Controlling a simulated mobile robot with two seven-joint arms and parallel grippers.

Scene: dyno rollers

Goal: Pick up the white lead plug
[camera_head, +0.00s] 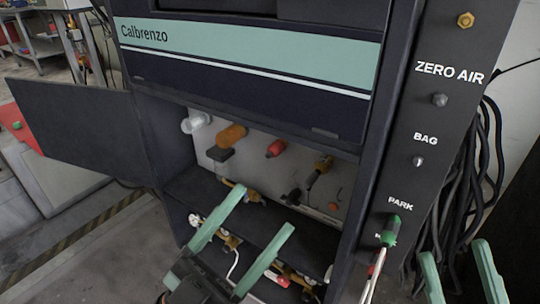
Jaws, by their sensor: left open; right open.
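A plug with a green grip (390,230) sits at the PARK position on the dark right-hand panel. A white lead (372,280) runs down from it, with a bit of red beside it. My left gripper (262,212) is open, with its two pale green fingers in front of the open lower compartment; nothing shows between them. My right gripper (455,250) is open at the lower right edge, to the right of the plug and apart from it. The lower part of the white lead leaves the picture.
The cabinet's open compartment (262,160) holds a white, an orange and a red fitting, with more fittings and leads below. Its door (75,125) stands open at left. Black cables (470,165) hang right of the panel (420,110). A red-topped bench is at far left.

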